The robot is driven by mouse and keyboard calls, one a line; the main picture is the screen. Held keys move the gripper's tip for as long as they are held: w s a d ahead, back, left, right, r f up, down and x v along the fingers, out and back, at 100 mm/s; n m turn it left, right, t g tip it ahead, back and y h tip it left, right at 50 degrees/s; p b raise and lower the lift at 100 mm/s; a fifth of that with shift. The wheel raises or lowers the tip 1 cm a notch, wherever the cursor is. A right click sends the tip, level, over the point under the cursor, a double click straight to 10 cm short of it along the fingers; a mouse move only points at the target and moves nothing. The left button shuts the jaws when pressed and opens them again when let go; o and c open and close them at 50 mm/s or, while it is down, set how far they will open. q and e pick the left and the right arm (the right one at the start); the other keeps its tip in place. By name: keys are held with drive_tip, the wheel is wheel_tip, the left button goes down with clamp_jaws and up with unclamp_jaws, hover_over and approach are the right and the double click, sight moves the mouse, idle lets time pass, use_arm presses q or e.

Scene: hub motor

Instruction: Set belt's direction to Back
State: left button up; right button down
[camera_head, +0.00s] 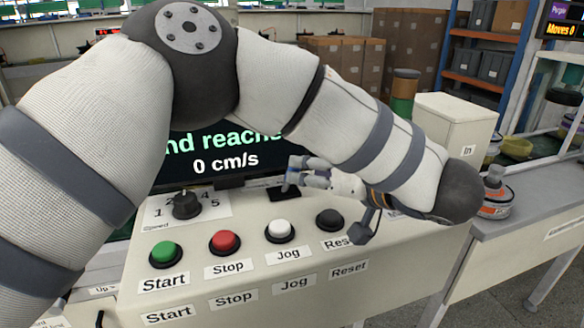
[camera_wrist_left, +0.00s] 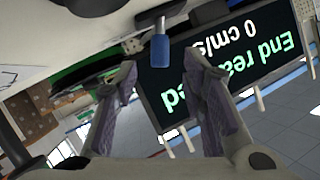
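A small lever with a blue handle (camera_wrist_left: 160,52) shows in the left wrist view, just ahead of and between the fingers of my left gripper (camera_wrist_left: 160,100). The fingers are spread apart, with nothing clamped between them. In the head view my left gripper (camera_head: 296,178) is over a black plate (camera_head: 284,194) on the control panel (camera_head: 200,270), and its fingers mostly cover the lever there. I cannot tell which way the lever is set. The display (camera_head: 225,152) reads "0 cm/s", with "End reached" legible in the wrist view. My right gripper is not in view.
The panel carries a green Start button (camera_head: 165,253), a red Stop button (camera_head: 225,242), a white Jog button (camera_head: 279,230), a black Reset button (camera_head: 329,219) and a speed knob (camera_head: 186,205). A box labelled "In" (camera_head: 455,130) stands at right. My left forearm spans the panel.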

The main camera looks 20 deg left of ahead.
sight(297, 170)
use_arm(q)
drive_tip(key=x, duration=0.5)
drive_tip(key=shift+w+a+f, duration=0.15)
drive_tip(key=shift+w+a, duration=0.1)
clamp_jaws()
drive_tip(key=shift+a, duration=0.1)
drive_tip(key=n+h, duration=0.1)
drive_tip(key=s+a+n+t+h, duration=0.1)
drive_tip(key=n, duration=0.1)
drive_tip(key=shift+s+a+r+h, duration=0.1)
drive_tip(key=shift+a+r+h, duration=0.2)
drive_tip(key=shift+h, duration=0.1)
drive_tip(key=shift+s+a+f+n+t+h, duration=0.15)
drive_tip(key=shift+s+a+n+t+h, duration=0.2)
drive_tip(key=shift+n+h, duration=0.35)
drive_tip(key=shift+s+a+f+n+t+h, duration=0.1)
drive_tip(key=shift+s+a+n+t+h, duration=0.1)
drive_tip(key=shift+a+n+t+h, duration=0.45)
drive_tip(key=shift+d+n, duration=0.25)
